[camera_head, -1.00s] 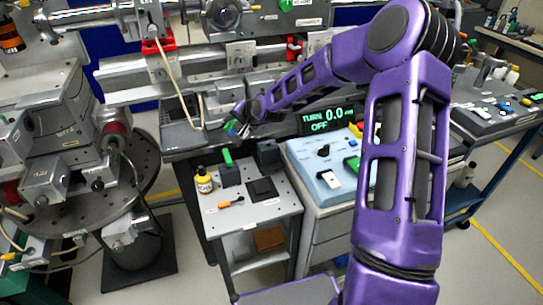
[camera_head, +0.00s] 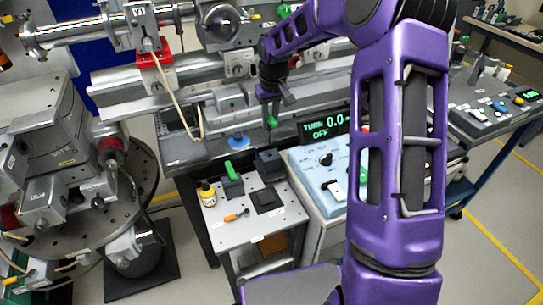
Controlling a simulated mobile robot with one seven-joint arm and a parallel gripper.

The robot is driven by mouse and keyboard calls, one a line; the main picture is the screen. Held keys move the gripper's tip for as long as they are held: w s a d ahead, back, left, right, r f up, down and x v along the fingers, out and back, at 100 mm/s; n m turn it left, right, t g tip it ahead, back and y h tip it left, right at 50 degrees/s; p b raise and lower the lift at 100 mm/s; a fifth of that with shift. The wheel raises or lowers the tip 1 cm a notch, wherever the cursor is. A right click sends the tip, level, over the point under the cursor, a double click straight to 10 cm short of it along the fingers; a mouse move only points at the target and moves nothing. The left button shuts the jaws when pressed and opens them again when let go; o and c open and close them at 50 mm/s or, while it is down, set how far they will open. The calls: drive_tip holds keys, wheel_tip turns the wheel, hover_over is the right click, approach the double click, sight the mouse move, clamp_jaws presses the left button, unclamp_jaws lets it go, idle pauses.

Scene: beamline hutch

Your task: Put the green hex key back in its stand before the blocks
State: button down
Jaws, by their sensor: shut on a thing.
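My gripper (camera_head: 270,112) points down above the bench edge, behind the small side table. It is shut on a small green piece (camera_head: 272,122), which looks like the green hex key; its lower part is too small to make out. A dark block (camera_head: 232,187) stands on the side table with an upright green piece (camera_head: 230,169) at its top. A second dark block (camera_head: 269,163) stands to its right, almost below my gripper. I cannot tell which block is the hex key's stand. The held piece is clear of both blocks.
The side table (camera_head: 232,232) also carries a yellow bottle (camera_head: 208,194), an orange-handled tool (camera_head: 237,216) and a flat black pad (camera_head: 266,200). A blue knob (camera_head: 238,141) sits on the bench behind. A control box (camera_head: 318,180) with a green display (camera_head: 322,124) stands to the right.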

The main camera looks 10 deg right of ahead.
sight(273, 120)
wheel_tip(273, 120, down, 10)
drive_tip(key=shift+s+r+b, duration=0.1)
drive_tip(key=shift+r+b, duration=0.05)
drive_tip(key=shift+b, duration=0.15)
drive_tip(key=shift+f, duration=0.25)
drive_tip(key=c, duration=0.8)
unclamp_jaws()
drive_tip(key=shift+o, duration=0.2)
drive_tip(key=r, duration=0.4)
drive_tip(key=s+r, duration=0.1)
drive_tip(key=r, duration=0.3)
drive_tip(key=r+p, duration=0.1)
drive_tip(key=r, duration=0.3)
drive_tip(key=shift+s+d+r, duration=0.2)
drive_tip(key=shift+s+d, duration=0.05)
drive_tip(key=shift+s, duration=0.15)
